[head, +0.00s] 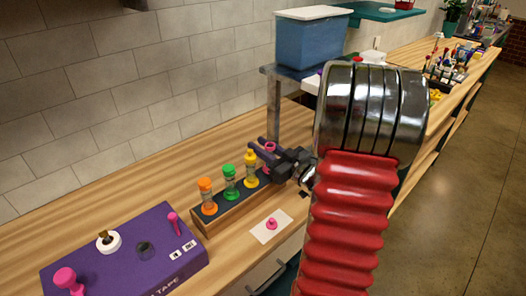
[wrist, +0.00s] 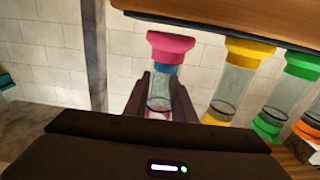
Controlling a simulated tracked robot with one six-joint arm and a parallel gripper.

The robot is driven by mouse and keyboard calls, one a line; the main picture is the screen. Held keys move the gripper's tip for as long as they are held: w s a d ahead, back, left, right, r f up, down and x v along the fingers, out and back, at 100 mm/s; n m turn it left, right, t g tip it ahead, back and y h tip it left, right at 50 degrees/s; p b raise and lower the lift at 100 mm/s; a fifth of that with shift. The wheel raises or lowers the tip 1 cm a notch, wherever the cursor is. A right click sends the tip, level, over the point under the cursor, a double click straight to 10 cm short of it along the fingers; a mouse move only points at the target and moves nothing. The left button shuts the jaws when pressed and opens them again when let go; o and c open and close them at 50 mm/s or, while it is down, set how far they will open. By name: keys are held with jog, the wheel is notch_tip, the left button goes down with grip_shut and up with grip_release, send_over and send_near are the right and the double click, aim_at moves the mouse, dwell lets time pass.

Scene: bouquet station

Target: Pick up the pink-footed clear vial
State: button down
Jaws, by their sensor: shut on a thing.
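The clear vial with pink ends (wrist: 159,90) stands between my gripper's two dark fingers in the wrist view. Its wide pink end is at the top, and a little pink shows lower down. My gripper (wrist: 160,98) is shut on its clear body. In the head view, the pink of the vial (head: 270,147) shows at the far end of the wooden rack (head: 222,213), partly hidden by my gripper (head: 262,149). I cannot tell whether it touches the rack. Beside it are vials with yellow (head: 250,170), green (head: 229,184) and orange (head: 207,197) ends in the rack.
A white card (head: 262,234) with a pink piece (head: 272,223) lies in front of the rack. A purple box (head: 125,255) with pink knobs is at the lower left. A blue bin (head: 308,42) sits on a raised shelf behind. Bare bench lies behind the rack.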

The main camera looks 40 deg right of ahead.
notch_tip(320, 180, up, 9)
jog(key=shift+r, duration=0.2)
dwell(0.3)
jog(key=shift+s, duration=0.1)
dwell(0.5)
